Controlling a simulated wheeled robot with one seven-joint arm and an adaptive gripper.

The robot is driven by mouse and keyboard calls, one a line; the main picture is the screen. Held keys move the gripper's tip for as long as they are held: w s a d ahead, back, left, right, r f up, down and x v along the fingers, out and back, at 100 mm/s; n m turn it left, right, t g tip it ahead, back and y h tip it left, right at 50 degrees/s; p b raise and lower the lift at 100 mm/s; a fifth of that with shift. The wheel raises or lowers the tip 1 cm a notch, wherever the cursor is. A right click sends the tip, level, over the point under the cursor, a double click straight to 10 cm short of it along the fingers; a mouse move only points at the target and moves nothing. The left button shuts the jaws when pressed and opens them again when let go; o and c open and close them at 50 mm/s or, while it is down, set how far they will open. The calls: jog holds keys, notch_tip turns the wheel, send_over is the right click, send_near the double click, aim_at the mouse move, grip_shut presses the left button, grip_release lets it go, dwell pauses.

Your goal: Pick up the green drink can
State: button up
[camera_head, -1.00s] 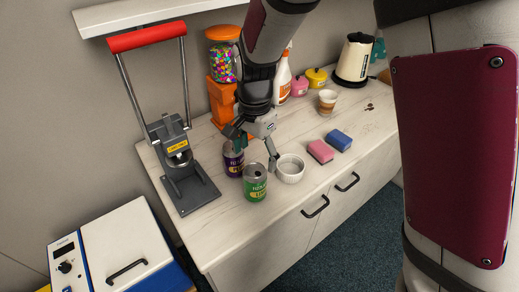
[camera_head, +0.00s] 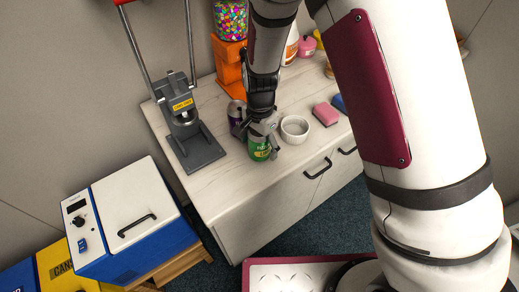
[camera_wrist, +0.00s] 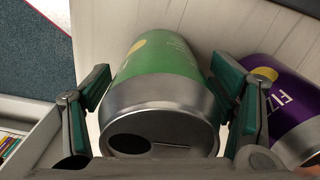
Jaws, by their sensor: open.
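The green drink can (camera_head: 260,152) stands upright on the pale counter near its front edge. In the wrist view the green can (camera_wrist: 160,75) shows its silver top with a dark opening, between the two green-padded fingers. My gripper (camera_head: 262,140) is over and around the can's upper part, with one finger on each side. In the wrist view my gripper (camera_wrist: 160,100) is open, with a gap at the left finger; the right finger is close to the can, and I cannot tell if it touches.
A purple can (camera_wrist: 277,105) stands right beside the right finger; in the head view the purple can (camera_head: 236,115) is behind the gripper. A white ramekin (camera_head: 294,129) is close on the right. A grey press (camera_head: 190,135) stands to the left, and a pink sponge (camera_head: 326,114) lies farther right.

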jog(key=shift+f, duration=0.3)
jog(key=c, duration=0.8)
jog(key=shift+c, duration=0.2)
